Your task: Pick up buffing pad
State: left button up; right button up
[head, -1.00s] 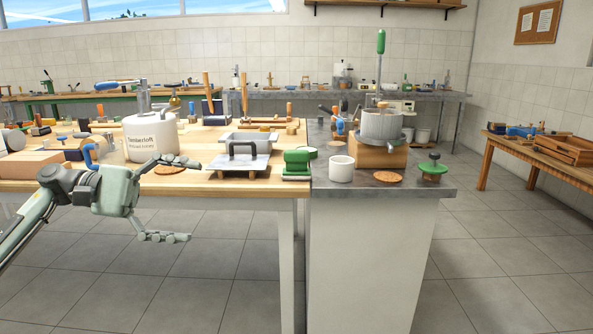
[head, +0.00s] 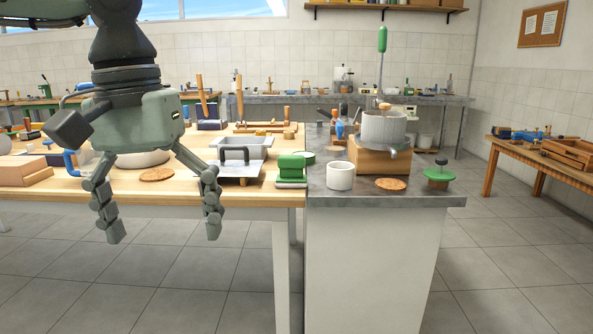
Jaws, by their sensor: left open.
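I cannot tell for sure which thing is the buffing pad. A green block-like piece (head: 292,171) stands at the wooden table's right front edge. A green disc with a dark knob (head: 439,176) sits at the grey counter's right end. Round brown discs lie flat, one on the wooden table (head: 157,175) and one on the counter (head: 391,184). My left gripper (head: 164,229) is open and empty, fingers pointing down, at the left in front of the wooden table's edge. My right gripper is not in view.
A metal tray (head: 242,149) and a flat plate with a dark handle (head: 236,168) are right of my left gripper. The floor in front is clear.

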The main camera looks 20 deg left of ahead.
aim_at(291, 166)
jog(key=i, duration=1.75)
